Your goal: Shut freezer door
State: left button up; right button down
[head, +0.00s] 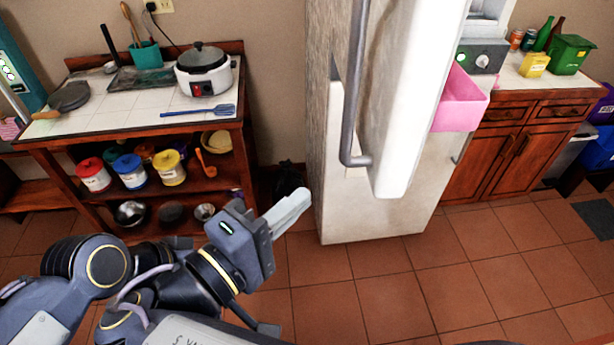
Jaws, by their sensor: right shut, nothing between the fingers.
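The upper door (410,100) of a pale fridge-freezer (385,215) stands swung open toward me. I take it for the freezer door. Its long grey vertical handle (356,85) is on the left of the door, and a pink bin (461,100) shows on its right side. The lower door appears closed. My left gripper is not in view. The compartment behind the door is hidden.
A tiled wooden counter (140,100) with a cooker (203,72) and a blue spatula (200,110) stands at the left. A wooden cabinet (520,145) stands right of the fridge. The tiled floor (420,290) in front is clear.

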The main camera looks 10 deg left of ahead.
jog(key=w+d+p, duration=0.1)
jog(key=w+d, duration=0.2)
jog(key=d, duration=0.1)
jog(key=w+d+p, duration=0.2)
jog(key=w+d, duration=0.1)
jog(key=w, duration=0.1)
jog(key=shift+w+d, duration=0.2)
jog(key=shift+d, duration=0.15)
